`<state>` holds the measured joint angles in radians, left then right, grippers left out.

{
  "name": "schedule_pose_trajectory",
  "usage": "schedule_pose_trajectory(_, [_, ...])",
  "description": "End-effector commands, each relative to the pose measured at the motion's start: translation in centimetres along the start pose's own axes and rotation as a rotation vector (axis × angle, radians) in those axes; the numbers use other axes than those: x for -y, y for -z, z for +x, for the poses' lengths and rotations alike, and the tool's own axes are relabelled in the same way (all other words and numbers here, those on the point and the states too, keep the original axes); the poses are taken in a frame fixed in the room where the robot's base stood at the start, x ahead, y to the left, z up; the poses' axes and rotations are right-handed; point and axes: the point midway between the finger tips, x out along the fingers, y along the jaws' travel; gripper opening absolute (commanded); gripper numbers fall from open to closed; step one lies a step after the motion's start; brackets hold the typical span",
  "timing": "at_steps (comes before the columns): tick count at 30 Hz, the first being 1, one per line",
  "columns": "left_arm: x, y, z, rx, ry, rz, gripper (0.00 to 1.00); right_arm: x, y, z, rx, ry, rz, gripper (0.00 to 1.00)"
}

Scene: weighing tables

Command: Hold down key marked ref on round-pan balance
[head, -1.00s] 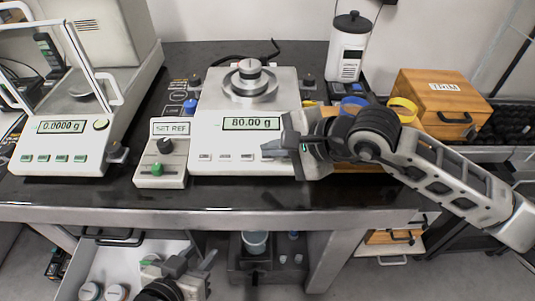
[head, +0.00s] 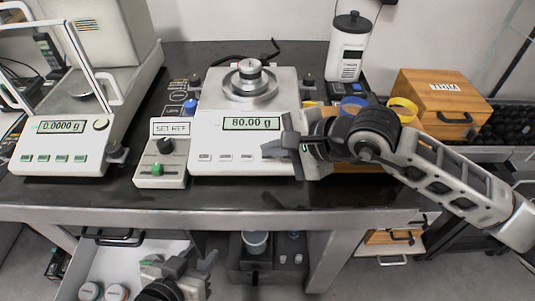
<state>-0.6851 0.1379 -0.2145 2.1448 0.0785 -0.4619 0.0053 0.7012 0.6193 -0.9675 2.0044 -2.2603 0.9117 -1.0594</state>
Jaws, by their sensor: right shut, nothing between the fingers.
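The round-pan balance (head: 208,136) stands mid-table, with a round steel pan (head: 249,88) carrying a metal weight (head: 249,68). Its display (head: 251,123) reads 80.00 g. Below the display is a row of small keys (head: 226,157); their markings are too small to read. My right gripper (head: 272,150) is shut and empty, over the right end of the key row, hiding the key there. I cannot tell whether it touches the panel. My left gripper (head: 206,262) is low at the front, below the table edge, over an open drawer; its jaw opening is unclear.
An enclosed balance (head: 60,142) reading 0.0000 g is further left. A wooden box (head: 440,96) and a white canister (head: 348,52) stand at the right.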

Motion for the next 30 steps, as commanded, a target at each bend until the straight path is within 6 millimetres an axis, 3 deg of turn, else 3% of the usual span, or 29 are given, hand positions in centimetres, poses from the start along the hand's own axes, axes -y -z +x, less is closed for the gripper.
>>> schedule_pose_trajectory(12, [0.2,-1.2,0.8,0.000,0.000,0.001,0.36,-0.5,0.4,0.7,0.000,0.000,0.000,0.00])
schedule_pose_trajectory(30, [0.2,-1.3,0.9,-0.001,0.000,0.001,0.36,-0.5,0.5,0.7,0.000,0.000,0.000,0.00])
